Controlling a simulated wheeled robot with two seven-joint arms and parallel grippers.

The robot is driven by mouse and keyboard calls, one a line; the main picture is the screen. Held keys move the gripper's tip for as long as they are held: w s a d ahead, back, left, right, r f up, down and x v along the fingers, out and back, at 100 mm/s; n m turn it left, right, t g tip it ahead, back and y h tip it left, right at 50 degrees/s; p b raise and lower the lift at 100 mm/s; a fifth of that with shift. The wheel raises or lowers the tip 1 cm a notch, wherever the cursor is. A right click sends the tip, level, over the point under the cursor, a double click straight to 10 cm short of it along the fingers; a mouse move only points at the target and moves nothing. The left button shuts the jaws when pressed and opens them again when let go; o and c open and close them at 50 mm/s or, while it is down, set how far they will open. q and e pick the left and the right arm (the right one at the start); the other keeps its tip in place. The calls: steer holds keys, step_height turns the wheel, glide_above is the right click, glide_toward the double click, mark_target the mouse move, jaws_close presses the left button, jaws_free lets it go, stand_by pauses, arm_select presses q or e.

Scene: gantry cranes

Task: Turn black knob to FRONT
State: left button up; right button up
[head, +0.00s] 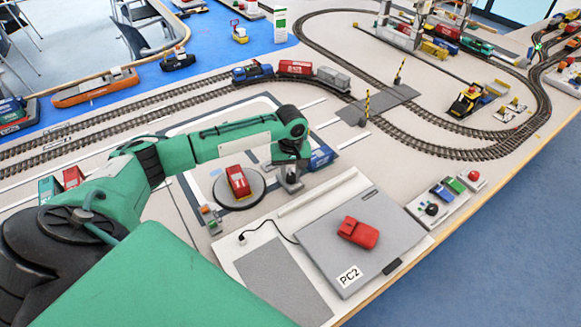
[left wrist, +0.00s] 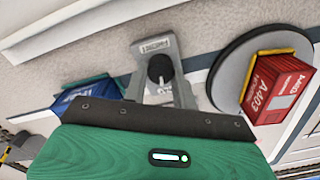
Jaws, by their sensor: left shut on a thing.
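A small black knob (left wrist: 160,68) sits on a grey plate with a small label (left wrist: 155,46) in the left wrist view. The label's text is too small to read. My left gripper (left wrist: 159,88) is shut on the knob, with a grey finger on each side. In the head view, my left gripper (head: 290,172) points down at a small grey base (head: 291,187), and the knob is hidden behind it. Which way the knob points cannot be told. My right gripper is not in view.
A red container (head: 238,182) stands on a round turntable (head: 222,194) beside the gripper. A blue container (head: 321,158) is close on the other side. A grey PC2 panel (head: 330,240) with a red object (head: 358,232) and a button box (head: 424,214) lie nearer the table edge.

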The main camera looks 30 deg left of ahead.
arm_select(q)
steer(key=shift+r+m+p, duration=0.35)
steer(key=shift+m+p, duration=0.55)
steer(key=shift+p, duration=0.25)
steer(key=m+p, duration=0.3)
steer(key=p, duration=0.1)
steer(key=shift+d+f+m, duration=0.1)
steer(key=shift+m, duration=0.2)
steer(key=m+p, duration=0.3)
steer(key=m, duration=0.1)
steer(key=shift+f, duration=0.1)
steer(key=m+p, duration=0.1)
steer(key=m, duration=0.4)
steer(key=shift+d+p, duration=0.1)
steer(key=shift+p, duration=0.25)
steer(key=m, duration=0.4)
steer(key=shift+d+f+m+p, duration=0.1)
steer(key=shift+m+p, duration=0.2)
steer(key=shift+p, duration=0.1)
steer(key=m, duration=1)
steer(key=shift+s, duration=0.15)
steer(key=m+b, duration=0.1)
steer(key=m, duration=0.4)
steer(key=shift+s, duration=0.1)
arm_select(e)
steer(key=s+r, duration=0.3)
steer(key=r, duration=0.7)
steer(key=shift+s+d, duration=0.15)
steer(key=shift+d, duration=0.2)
